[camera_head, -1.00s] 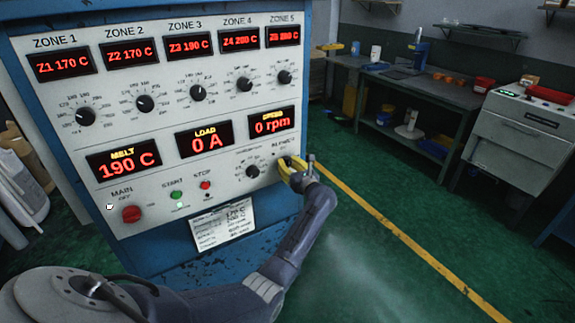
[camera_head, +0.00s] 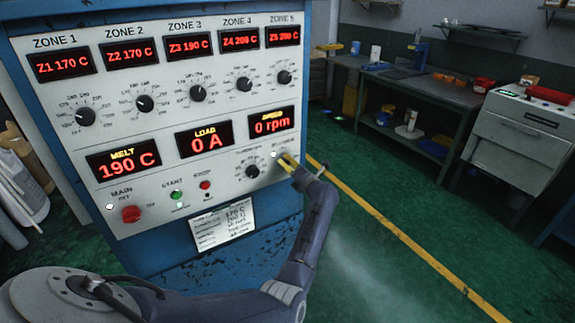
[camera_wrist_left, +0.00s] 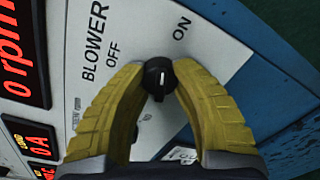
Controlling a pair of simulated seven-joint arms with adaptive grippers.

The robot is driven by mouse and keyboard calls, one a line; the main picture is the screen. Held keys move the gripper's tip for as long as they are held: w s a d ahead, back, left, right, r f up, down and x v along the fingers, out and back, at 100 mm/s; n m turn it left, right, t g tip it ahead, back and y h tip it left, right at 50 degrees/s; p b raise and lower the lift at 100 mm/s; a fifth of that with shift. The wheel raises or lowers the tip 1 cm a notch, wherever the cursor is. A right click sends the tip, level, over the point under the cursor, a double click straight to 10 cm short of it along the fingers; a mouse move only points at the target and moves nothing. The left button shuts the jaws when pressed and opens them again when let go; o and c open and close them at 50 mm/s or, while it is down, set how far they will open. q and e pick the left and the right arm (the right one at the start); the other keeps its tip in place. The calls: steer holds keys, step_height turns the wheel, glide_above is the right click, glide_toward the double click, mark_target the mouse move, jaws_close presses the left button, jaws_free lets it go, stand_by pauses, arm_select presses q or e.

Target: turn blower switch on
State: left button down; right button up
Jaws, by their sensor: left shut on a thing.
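The blower switch (camera_wrist_left: 160,78) is a small black knob with a white line, on the white panel between the labels OFF and ON. In the wrist view the line runs nearly up and down the picture, and I cannot tell surely which label it marks. My left gripper (camera_wrist_left: 158,82) is shut on the knob, one yellow finger on each side. In the head view this gripper (camera_head: 286,160) is at the panel's lower right corner, and its fingers hide most of the knob.
The blue control cabinet (camera_head: 270,218) carries the panel with zone dials, red displays, a red main knob (camera_head: 131,214), a green start button (camera_head: 176,195) and a red stop button (camera_head: 205,185). A workbench (camera_head: 430,88) stands behind at right. The green floor between is clear.

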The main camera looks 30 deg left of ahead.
arm_select(q)
steer(key=shift+r+m, duration=0.1)
steer(key=shift+m, duration=1.7)
steer(key=c, duration=0.9)
jaws_free()
